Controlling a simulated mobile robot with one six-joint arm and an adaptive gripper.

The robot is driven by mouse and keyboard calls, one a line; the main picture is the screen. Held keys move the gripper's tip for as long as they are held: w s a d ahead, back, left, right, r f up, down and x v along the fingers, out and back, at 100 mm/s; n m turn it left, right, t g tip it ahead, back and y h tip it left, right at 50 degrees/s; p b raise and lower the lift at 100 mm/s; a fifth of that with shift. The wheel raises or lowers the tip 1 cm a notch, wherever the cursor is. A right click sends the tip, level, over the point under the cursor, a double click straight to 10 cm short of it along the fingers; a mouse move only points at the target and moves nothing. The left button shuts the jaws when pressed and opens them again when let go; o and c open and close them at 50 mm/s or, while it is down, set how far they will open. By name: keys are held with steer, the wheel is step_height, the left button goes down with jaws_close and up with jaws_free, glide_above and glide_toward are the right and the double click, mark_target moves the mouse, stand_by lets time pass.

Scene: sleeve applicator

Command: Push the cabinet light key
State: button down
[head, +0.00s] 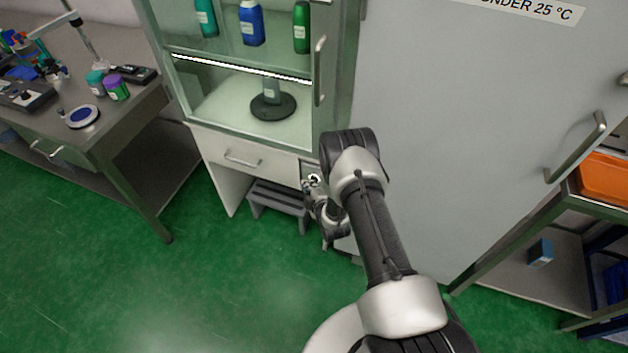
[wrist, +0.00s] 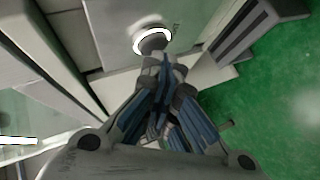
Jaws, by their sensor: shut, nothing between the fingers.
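The cabinet light key (wrist: 152,40) is a round dark button inside a bright white ring on a grey panel, ahead of my fingertips in the wrist view. In the head view the key (head: 314,179) is small, on the panel right of the drawer, partly hidden by my arm. My gripper (wrist: 163,64) is shut and empty, its tips overlapping the ring's lower edge; I cannot tell whether they touch the key. In the head view my gripper (head: 312,190) is small and just below the key. The cabinet's light strip (head: 240,67) is bright white.
The glass cabinet (head: 338,50) holds bottles and a dark-based stand. A drawer (head: 235,152) sits left of the key, with a grey step stool (head: 278,203) below. A large grey door (head: 450,130) stands right of my arm. A bench (head: 135,110) is at left; green floor is open in front.

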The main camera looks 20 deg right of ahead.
steer(key=shift+s+a, duration=0.4)
steer(key=shift+s, duration=0.15)
steer(key=s+a+p, duration=0.2)
steer(key=s+a, duration=0.1)
steer(key=s, duration=0.2)
steer(key=shift+a, duration=0.25)
steer(key=shift+w, duration=0.1)
stand_by(0.3)
